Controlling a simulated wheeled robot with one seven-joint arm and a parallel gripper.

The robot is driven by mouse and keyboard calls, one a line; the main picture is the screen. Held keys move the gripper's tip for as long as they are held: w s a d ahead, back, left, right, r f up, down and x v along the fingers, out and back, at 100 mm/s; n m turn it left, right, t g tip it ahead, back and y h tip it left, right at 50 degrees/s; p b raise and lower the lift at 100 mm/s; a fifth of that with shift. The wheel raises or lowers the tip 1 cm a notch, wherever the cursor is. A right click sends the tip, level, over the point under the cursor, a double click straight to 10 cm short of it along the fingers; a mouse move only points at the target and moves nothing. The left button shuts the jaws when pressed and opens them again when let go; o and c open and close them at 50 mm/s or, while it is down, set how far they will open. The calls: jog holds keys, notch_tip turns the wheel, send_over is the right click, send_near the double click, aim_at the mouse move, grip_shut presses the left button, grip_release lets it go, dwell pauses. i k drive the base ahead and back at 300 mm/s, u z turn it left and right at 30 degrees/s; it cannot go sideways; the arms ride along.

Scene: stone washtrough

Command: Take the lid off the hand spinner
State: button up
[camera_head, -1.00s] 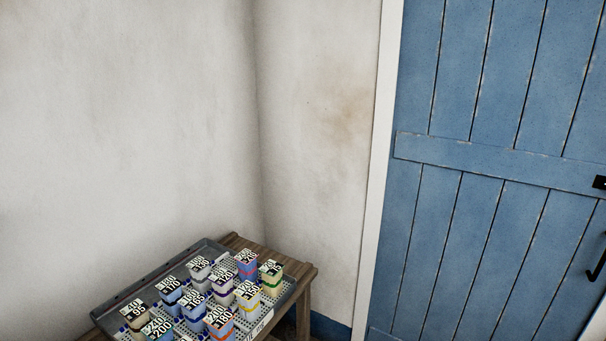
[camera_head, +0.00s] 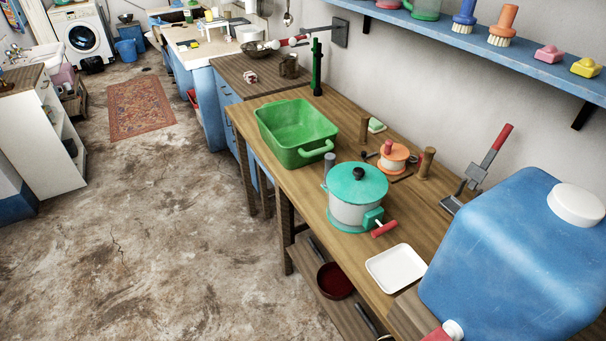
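The hand spinner (camera_head: 352,213) stands upright on the wooden bench, a pale tub with a teal base and a teal side box carrying a red-handled crank (camera_head: 384,228). Its round teal lid (camera_head: 345,186) sits on top of the tub, with a black knob (camera_head: 358,173) at its centre. The inside of the tub is hidden by the lid. My gripper is not in view.
A green basin (camera_head: 290,145) stands behind the spinner to the left. A white tray (camera_head: 396,268) lies in front, and a large blue jug (camera_head: 515,265) stands at right. An orange reel (camera_head: 393,160) and wooden posts are close behind. Open floor (camera_head: 190,240) lies left.

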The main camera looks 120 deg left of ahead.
aim_at(354, 183)
jog(key=u, duration=4.85)
jog(key=i, duration=1.65)
jog(key=z, duration=0.05)
